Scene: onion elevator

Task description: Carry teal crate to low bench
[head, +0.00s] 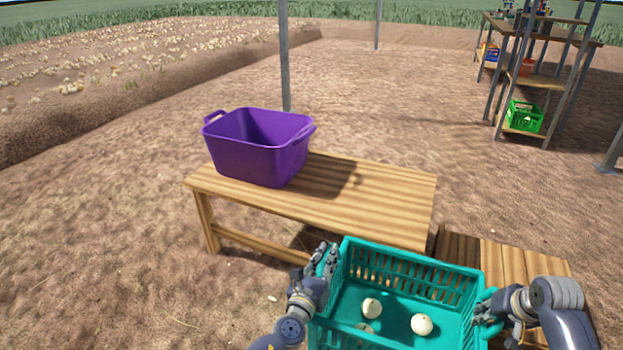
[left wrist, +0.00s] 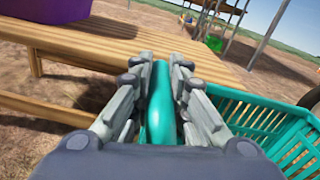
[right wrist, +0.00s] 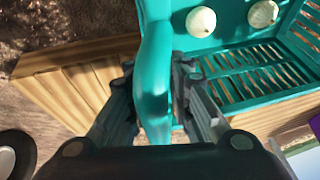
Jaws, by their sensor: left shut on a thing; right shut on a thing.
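The teal crate (head: 400,272) is a slatted open box at the bottom of the head view, with a few pale round onions (head: 421,324) on its floor. My left gripper (head: 325,262) is shut on its left rim, which shows as a teal bar in the left wrist view (left wrist: 160,105). My right gripper (head: 487,306) is shut on its right side; that rim fills the middle of the right wrist view (right wrist: 153,75). A low wooden bench (head: 385,195) stands just beyond the crate. The crate's near side is cut off by the frame.
A purple tub (head: 262,150) stands on the bench's left part; the bench's right part is clear. A second wooden surface (head: 505,262) lies right of the bench, behind the crate. Metal posts (head: 284,60) and a shelf rack with a green crate (head: 524,116) stand farther back.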

